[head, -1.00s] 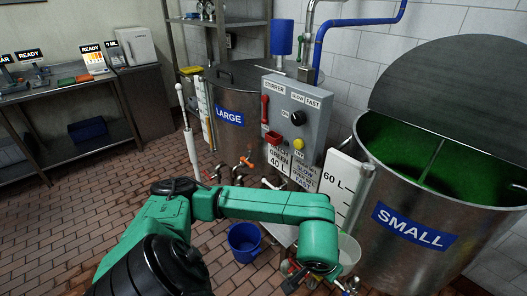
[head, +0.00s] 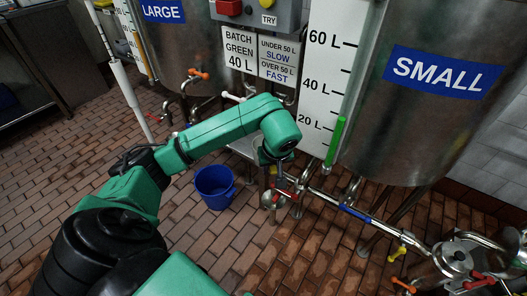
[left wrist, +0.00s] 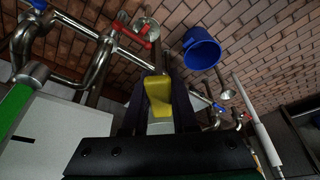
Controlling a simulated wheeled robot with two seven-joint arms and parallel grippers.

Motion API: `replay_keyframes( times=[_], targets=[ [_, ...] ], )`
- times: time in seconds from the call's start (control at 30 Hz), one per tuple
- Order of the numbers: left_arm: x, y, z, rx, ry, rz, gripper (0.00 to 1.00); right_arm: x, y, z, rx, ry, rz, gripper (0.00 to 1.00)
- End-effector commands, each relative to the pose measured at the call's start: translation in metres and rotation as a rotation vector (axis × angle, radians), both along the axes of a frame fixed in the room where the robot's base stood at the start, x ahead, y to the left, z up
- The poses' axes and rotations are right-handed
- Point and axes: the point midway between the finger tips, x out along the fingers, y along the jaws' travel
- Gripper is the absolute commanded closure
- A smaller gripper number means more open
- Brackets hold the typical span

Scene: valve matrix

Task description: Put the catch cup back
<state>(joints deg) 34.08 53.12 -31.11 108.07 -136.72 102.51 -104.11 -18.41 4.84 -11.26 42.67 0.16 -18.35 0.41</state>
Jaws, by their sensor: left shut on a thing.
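My left gripper (head: 275,168) reaches down in front of the small kettle's pipework, below the level scale. In the left wrist view its dark fingers (left wrist: 160,110) are shut on a yellow piece (left wrist: 158,94). I cannot tell whether this piece belongs to the catch cup. A small round cup-shaped metal thing (head: 271,200) shows just below the gripper, by a red valve handle; a similar one shows in the left wrist view (left wrist: 145,29). I cannot tell for sure which is the catch cup. My right gripper is not in view.
A blue bucket (head: 215,186) stands on the brick floor left of the gripper. The SMALL kettle (head: 425,130) and its pipe (head: 345,208) with coloured valve handles are at the right. The LARGE kettle (head: 185,50) stands behind. Floor at front centre is clear.

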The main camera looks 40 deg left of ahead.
Motion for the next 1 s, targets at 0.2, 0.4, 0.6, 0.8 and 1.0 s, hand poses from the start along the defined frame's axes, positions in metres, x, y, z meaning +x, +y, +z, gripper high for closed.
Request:
replay_keyframes(
  times=[0.2,0.4,0.6,0.8,1.0],
  targets=[
    [0.049,0.05,0.0,-0.005,-0.001,0.003,1.0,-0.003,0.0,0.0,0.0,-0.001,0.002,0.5],
    [0.072,0.075,0.0,-0.004,0.0,-0.002,1.0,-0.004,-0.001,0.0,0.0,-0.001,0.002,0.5],
    [0.073,0.075,-0.034,-0.004,0.002,-0.005,1.0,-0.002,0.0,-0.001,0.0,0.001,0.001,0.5],
    [0.073,0.076,-0.035,0.0,0.0,-0.004,1.0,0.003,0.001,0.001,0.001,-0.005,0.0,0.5],
    [0.073,0.076,-0.038,-0.001,0.0,-0.004,0.62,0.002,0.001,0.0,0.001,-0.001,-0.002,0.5]
  ],
)
